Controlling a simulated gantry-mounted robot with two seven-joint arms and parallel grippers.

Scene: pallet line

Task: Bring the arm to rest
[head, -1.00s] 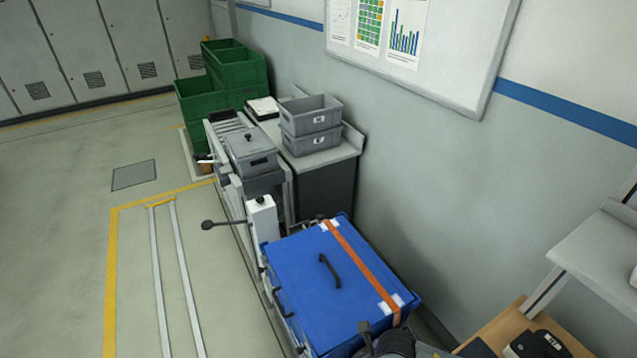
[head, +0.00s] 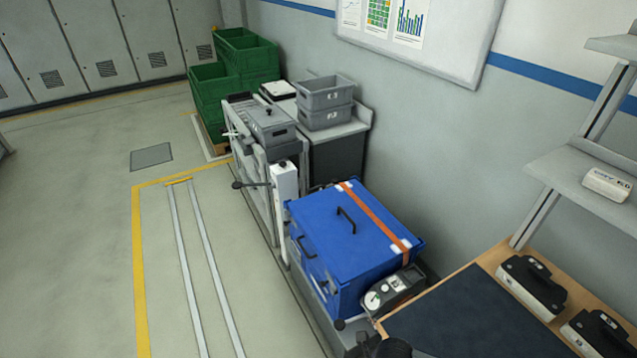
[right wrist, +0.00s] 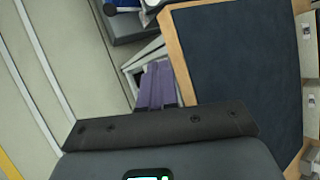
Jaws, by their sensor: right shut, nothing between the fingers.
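My right gripper (right wrist: 157,78) shows in the right wrist view, its two purple fingers together with nothing between them. It hangs in the air beside the left edge of the workbench with the dark mat (right wrist: 235,65). The same mat shows at the bottom of the head view (head: 460,318). In the head view only a dark part of my arm shows at the bottom edge, and the right fingers cannot be made out. My left gripper is in neither view.
A blue lidded box (head: 335,235) with an orange strap stands left of the bench, beside a small gauge unit (head: 393,290). Black devices (head: 531,287) lie on the bench's right side. Grey bins (head: 325,95) and green crates (head: 212,95) stand farther back. The floor at left is clear.

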